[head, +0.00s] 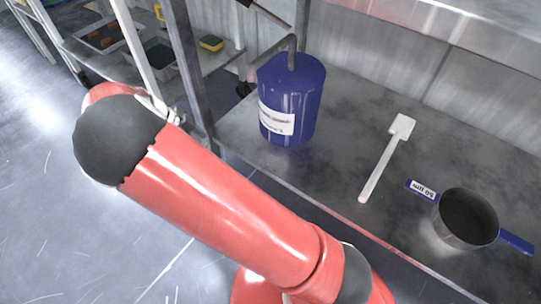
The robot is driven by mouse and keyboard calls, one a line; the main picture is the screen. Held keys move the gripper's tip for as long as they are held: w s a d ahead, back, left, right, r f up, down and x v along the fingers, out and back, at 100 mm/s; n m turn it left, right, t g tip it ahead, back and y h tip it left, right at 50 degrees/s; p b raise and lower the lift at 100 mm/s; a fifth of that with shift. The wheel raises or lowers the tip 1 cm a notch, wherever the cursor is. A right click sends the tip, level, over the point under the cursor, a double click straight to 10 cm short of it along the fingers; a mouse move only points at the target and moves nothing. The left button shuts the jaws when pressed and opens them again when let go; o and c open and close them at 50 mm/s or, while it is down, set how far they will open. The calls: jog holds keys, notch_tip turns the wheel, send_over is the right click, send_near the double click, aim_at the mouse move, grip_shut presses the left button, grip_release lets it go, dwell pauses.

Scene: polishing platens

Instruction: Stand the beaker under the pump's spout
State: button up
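The pump appears to be a blue canister (297,88) with a white label, standing upright on the grey bench. A grey bent pipe (292,50) rises from its top and reaches left, like a spout. Its end is hard to make out against small dark shapes. No clear glass beaker shows. A round metal cup (467,218) with blue tabs on two sides, one labelled 50 µm, stands at the right; I cannot tell whether it is the beaker. My red arm crosses the foreground, and my gripper does not show.
A white flat-ended spatula (386,160) lies between canister and cup. A metal post (188,70) stands left of the canister. Trays (103,36) and a yellow-green sponge (211,43) sit on the shelf behind. The bench (345,105) has free room right of the canister.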

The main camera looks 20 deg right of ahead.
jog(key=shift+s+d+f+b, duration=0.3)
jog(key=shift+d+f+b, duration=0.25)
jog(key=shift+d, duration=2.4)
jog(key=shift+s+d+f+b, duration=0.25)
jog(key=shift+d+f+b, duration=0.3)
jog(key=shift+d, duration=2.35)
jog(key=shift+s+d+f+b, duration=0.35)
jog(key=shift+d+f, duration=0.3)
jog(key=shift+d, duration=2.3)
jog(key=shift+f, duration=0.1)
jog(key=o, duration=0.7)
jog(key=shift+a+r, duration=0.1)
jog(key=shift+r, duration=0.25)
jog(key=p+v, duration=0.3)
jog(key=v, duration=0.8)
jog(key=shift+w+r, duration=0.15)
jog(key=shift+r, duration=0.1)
